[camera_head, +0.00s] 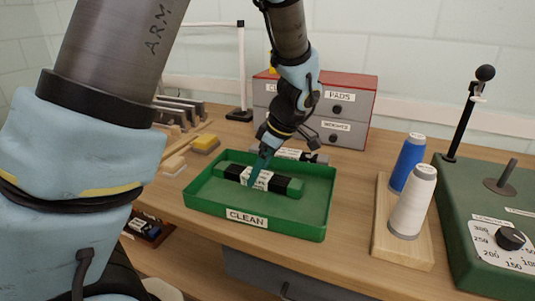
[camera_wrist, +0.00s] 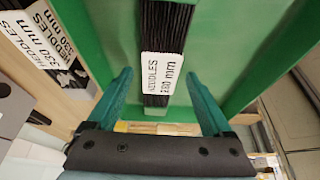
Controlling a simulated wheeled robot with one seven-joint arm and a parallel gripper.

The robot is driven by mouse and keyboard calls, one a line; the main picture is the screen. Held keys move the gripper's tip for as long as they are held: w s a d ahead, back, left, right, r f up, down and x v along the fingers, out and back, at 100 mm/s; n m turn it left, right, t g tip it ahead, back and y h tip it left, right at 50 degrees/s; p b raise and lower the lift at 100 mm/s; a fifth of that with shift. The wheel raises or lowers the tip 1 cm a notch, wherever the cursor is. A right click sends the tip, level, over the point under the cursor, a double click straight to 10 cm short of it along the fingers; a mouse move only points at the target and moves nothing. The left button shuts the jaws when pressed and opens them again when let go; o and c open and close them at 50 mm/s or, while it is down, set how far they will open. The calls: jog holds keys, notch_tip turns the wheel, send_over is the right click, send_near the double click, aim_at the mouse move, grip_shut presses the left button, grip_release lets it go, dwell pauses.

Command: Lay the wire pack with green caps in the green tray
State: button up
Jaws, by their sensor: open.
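The wire pack with green caps (camera_head: 289,188) lies in the green tray (camera_head: 312,225), which is labelled CLEAN. It is a dark bundle with a white label around its middle, and it rests roughly lengthwise along the tray. In the wrist view the pack (camera_wrist: 165,25) shows its label reading HEDDLES 280 mm. My gripper (camera_head: 257,180) is just over the pack's middle in the head view. In the wrist view my gripper (camera_wrist: 160,85) has its two teal fingers apart, with the pack's line between them and nothing clamped. Whether the fingers touch the pack is unclear.
Another pack, labelled HEDDLES 330 mm (camera_wrist: 50,35), lies outside the tray, behind it in the head view. Grey drawers (camera_head: 350,108) stand at the back. Blue (camera_head: 408,160) and white (camera_head: 413,205) thread cones stand right of the tray, beside a green machine (camera_head: 480,215).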

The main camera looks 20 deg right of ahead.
jog(key=v, duration=1.1)
jog(key=shift+b, duration=0.45)
jog(key=shift+s+d, duration=0.1)
jog(key=shift+s, duration=0.05)
